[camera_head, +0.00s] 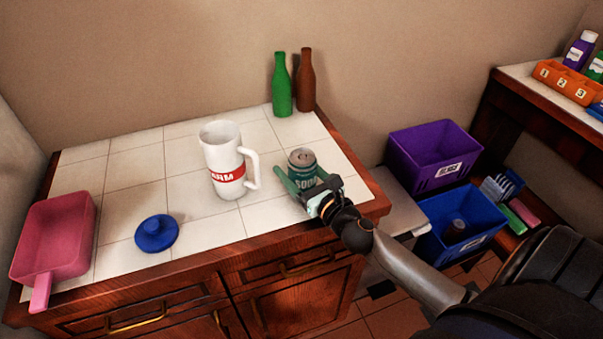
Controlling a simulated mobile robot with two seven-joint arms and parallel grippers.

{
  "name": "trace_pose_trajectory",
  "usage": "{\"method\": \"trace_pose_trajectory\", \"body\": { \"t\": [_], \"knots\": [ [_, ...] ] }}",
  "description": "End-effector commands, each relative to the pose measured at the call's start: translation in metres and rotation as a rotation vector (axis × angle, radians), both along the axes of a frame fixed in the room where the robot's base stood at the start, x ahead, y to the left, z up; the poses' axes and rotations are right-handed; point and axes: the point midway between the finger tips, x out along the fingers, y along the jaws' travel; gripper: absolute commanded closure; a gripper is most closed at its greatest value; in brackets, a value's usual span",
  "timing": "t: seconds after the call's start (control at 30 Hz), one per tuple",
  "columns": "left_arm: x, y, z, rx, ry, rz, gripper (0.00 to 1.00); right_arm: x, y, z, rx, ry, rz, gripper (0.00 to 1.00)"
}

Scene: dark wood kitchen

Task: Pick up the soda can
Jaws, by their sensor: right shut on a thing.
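The soda can (302,160) is green with a grey top and stands upright at the right part of the white tiled counter. My right gripper (300,184) reaches in from the lower right and is shut on the can, with green fingers around its sides. The lower part of the can is partly hidden by the gripper. I cannot tell whether the can's base touches the counter. My left gripper is not in view.
A white mug (222,160) stands left of the can. A blue lid (156,233), a pink pan (55,238), a green bottle (282,88) and a brown bottle (305,82) are on the counter. Purple (432,160) and blue (458,230) bins stand right of it.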

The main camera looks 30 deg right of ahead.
Motion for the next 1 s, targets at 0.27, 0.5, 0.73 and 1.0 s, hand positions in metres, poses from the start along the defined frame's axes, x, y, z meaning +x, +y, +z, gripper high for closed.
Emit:
{"method": "trace_pose_trajectory", "body": {
  "t": [0.27, 0.5, 0.73, 1.0],
  "knots": [
    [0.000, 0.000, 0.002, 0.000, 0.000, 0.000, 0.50, 0.000, 0.000, 0.003, 0.000, -0.001, 0.000, 0.86],
    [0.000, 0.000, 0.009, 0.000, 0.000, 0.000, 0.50, 0.000, 0.000, 0.017, -0.002, -0.003, 0.002, 0.86],
    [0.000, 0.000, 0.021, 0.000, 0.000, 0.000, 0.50, -0.004, -0.001, 0.038, -0.002, -0.001, 0.001, 0.86],
    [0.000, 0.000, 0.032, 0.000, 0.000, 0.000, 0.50, -0.028, -0.005, 0.066, -0.002, -0.001, 0.001, 0.86]
  ]
}}
